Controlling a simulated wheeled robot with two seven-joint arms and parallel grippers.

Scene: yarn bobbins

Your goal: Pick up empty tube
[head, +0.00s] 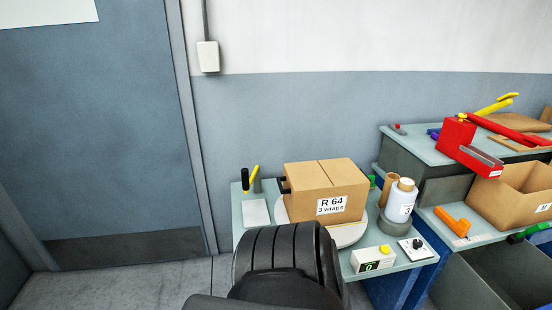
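A plain tan tube (390,189), which looks like an empty cardboard tube, stands behind and left of a pale yarn bobbin (400,205) on the small table at the right. The bobbin has its own tan core on top and a label with a 3. It hides the tube's lower right part. Neither of my grippers shows in the head view. A black ribbed part (285,255), which seems to be mine, covers the table's front left.
A cardboard box (325,187) labelled "R 64 3 wraps" sits on a round white plate (349,233) left of the tube. A box with a green display (379,260) and a knob box (416,249) stand in front. A red device (455,135) and open carton (515,195) are at right.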

